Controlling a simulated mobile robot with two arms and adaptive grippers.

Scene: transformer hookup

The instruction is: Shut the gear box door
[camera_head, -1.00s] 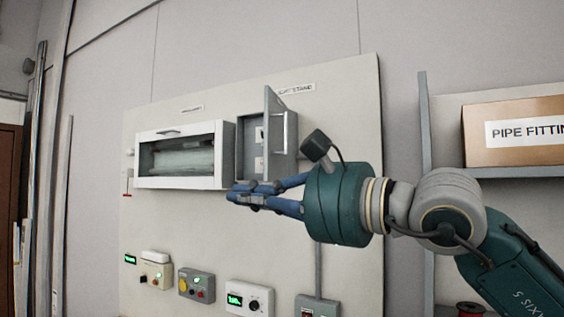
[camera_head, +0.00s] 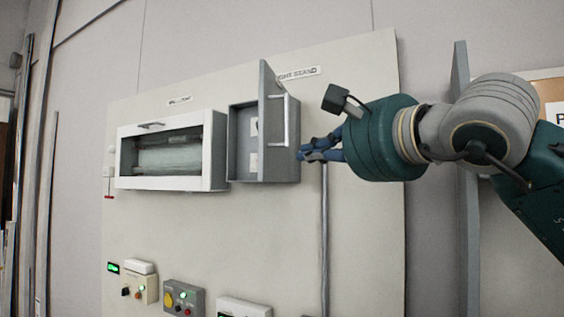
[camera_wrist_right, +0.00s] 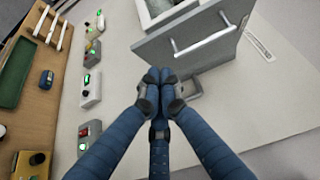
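The grey gear box (camera_head: 243,145) hangs on the light panel, and its grey door (camera_head: 271,150) stands open, jutting out from the wall. A pale bar handle (camera_head: 286,120) is on the door. Part of the box's inside shows left of the door. My right gripper (camera_head: 307,154) is just right of the door's lower part, with its fingers together and nothing seen in them. In the right wrist view, the closed fingertips (camera_wrist_right: 160,78) are close to the door's edge (camera_wrist_right: 165,58), below the handle (camera_wrist_right: 205,42). Whether they touch it I cannot tell. My left gripper is out of view.
A white-framed cabinet with a window (camera_head: 172,152) is directly left of the gear box. Small control boxes (camera_head: 183,297) are lower on the panel. A vertical conduit (camera_head: 325,240) runs below my right gripper. A shelf upright (camera_head: 466,220) stands at right.

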